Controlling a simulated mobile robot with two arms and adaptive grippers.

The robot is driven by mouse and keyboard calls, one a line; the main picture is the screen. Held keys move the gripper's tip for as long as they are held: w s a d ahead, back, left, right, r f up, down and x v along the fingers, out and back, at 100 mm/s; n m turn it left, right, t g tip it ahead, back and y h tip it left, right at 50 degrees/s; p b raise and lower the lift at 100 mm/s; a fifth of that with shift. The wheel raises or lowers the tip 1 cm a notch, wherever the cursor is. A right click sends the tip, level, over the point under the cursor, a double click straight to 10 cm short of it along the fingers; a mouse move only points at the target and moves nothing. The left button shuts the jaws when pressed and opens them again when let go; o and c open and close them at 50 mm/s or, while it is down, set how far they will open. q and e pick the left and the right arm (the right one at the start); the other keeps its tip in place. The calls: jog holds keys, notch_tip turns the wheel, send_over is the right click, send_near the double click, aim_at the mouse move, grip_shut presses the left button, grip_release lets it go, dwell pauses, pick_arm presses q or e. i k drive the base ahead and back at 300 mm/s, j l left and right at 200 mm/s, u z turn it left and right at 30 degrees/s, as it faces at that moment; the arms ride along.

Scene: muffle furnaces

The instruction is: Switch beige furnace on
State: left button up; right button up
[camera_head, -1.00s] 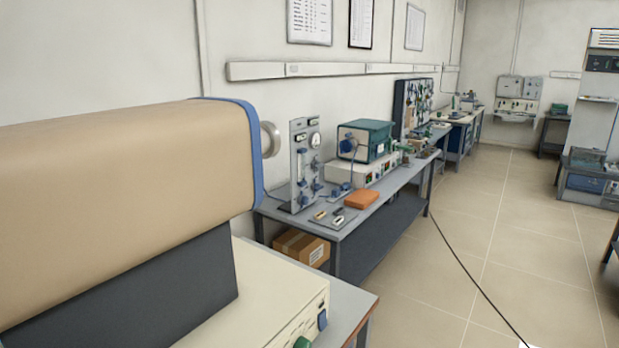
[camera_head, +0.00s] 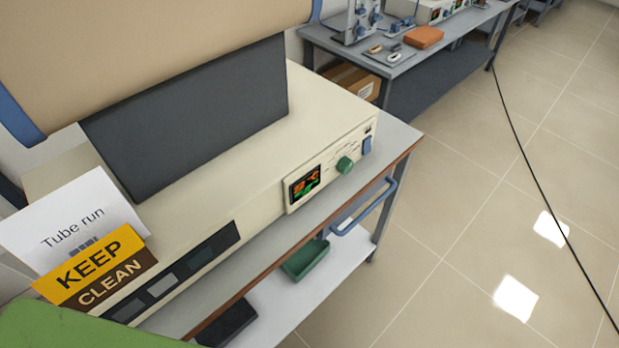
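The beige furnace (camera_head: 160,35) is a tube-shaped body with blue end rings on a dark grey support (camera_head: 190,115). Below it is a cream control base (camera_head: 255,170). The base's front panel has a lit display (camera_head: 304,184) with orange and green marks, a green knob (camera_head: 345,165) and a blue switch (camera_head: 367,145) at its right end. I cannot tell the switch's position. Neither of my grippers is in view.
The furnace stands on a grey bench (camera_head: 398,145) with a blue handle (camera_head: 365,208) at its right side. A green tray (camera_head: 306,259) sits on the lower shelf. A "KEEP CLEAN" sign (camera_head: 98,268) stands at left. The tiled floor at right is clear except for a black cable (camera_head: 533,167).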

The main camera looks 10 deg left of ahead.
aim_at(366, 148)
jog(key=k+l+u, duration=0.1)
jog(key=l+u, duration=0.3)
jog(key=k+l+u, duration=0.1)
jog(key=l+u, duration=0.3)
